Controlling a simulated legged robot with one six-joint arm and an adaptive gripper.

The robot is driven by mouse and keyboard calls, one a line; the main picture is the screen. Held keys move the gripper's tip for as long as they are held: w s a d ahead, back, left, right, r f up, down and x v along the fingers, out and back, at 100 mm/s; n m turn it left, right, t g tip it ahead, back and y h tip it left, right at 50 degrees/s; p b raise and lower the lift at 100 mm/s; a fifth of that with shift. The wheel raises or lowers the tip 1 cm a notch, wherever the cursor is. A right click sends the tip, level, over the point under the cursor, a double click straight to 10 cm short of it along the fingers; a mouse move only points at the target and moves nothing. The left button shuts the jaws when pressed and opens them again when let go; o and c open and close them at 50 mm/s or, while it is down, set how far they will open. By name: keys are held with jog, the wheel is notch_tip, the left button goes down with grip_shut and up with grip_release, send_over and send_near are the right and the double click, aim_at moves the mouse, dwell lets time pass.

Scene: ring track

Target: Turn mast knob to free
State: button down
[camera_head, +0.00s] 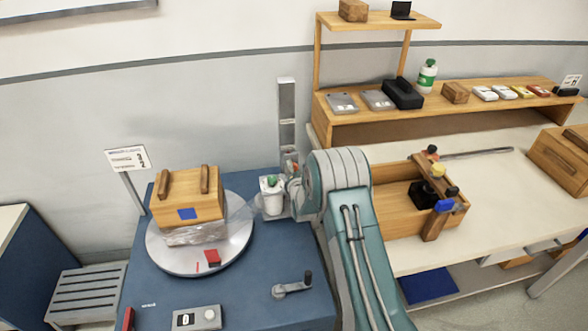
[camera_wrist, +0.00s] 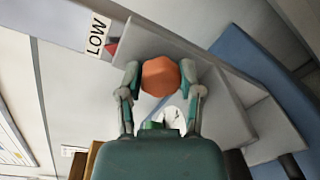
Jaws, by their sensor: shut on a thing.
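The grey mast (camera_head: 287,105) stands upright at the back of the blue machine base. In the wrist view, an orange faceted knob (camera_wrist: 160,78) sits against the mast's grey face (camera_wrist: 210,100). My gripper (camera_wrist: 160,73) has a finger on each side of the knob and is shut on it. In the head view my teal and grey arm reaches the lower mast and hides most of the knob and gripper. A white "LOW" label (camera_wrist: 97,34) with a small red mark lies at upper left of the knob in the wrist view.
A turntable (camera_head: 160,250) holds a wooden box (camera_head: 187,205) with clear film around its lower part. A crank handle (camera_head: 292,286) is on the blue base. A workbench (camera_head: 460,180) with a shelf stands at right.

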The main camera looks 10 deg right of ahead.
jog(key=shift+s+a+f+n, duration=0.15)
jog(key=shift+f+n, duration=0.25)
jog(key=shift+n, duration=0.7)
jog(key=shift+c, duration=1.3)
grip_release()
jog(key=shift+f, duration=0.15)
jog(key=shift+a+r, duration=0.1)
jog(key=shift+r, duration=0.15)
jog(key=shift+r, duration=0.1)
jog(key=s, duration=1.1)
jog(key=shift+s+a+r, duration=0.25)
jog(key=shift+s+r, duration=0.1)
